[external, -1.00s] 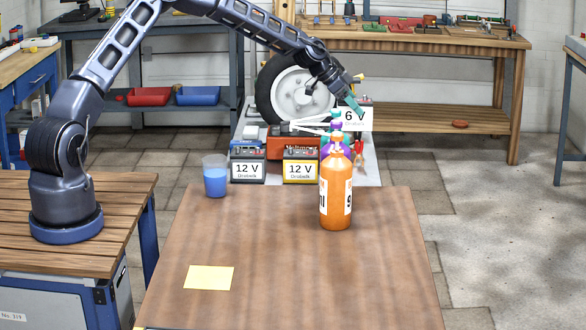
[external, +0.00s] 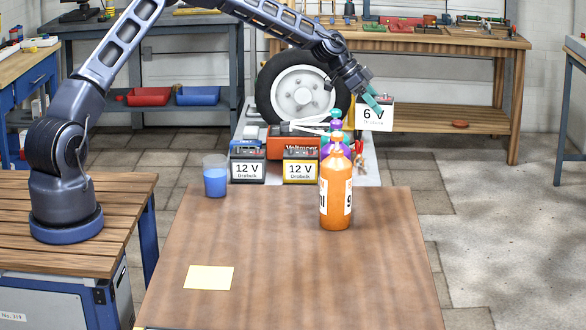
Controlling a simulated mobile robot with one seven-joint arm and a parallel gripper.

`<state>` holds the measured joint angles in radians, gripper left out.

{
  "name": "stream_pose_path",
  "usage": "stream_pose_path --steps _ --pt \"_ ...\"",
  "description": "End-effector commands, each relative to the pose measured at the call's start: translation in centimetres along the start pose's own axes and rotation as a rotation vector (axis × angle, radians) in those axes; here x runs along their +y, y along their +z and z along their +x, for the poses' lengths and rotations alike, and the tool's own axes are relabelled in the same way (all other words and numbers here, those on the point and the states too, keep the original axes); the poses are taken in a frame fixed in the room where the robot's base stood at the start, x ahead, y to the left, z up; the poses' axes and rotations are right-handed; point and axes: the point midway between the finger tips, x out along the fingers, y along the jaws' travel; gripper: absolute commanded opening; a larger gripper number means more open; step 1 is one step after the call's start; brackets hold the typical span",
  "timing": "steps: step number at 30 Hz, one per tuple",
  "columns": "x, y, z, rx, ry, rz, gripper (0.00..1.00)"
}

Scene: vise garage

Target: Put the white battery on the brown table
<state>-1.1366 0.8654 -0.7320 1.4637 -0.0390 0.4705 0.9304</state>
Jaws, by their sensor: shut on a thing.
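The white battery (external: 376,118), labelled 6 V, hangs in the air beyond the far right part of the brown table (external: 270,245). My gripper (external: 374,99) has teal fingers shut on the top of the battery. The battery is right of and behind the orange bottle (external: 336,190) in the picture, and it looks roughly upright. The underside of my grip is partly hidden by the battery's top.
The orange bottle stands at the table's far edge, and a blue cup (external: 215,176) stands at its far left. A yellow note (external: 209,278) lies near the front left. Behind are two 12 V batteries (external: 248,170) and a wheel (external: 300,92). The table's middle is clear.

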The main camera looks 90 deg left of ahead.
Motion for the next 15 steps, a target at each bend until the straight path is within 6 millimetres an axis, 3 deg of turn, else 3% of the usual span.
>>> stream_pose_path --steps 3,15 --pt "4.1 -2.2 1.3 0.002 0.045 0.048 0.01" --pt "17.7 -7.4 4.5 0.001 0.192 0.203 0.01"
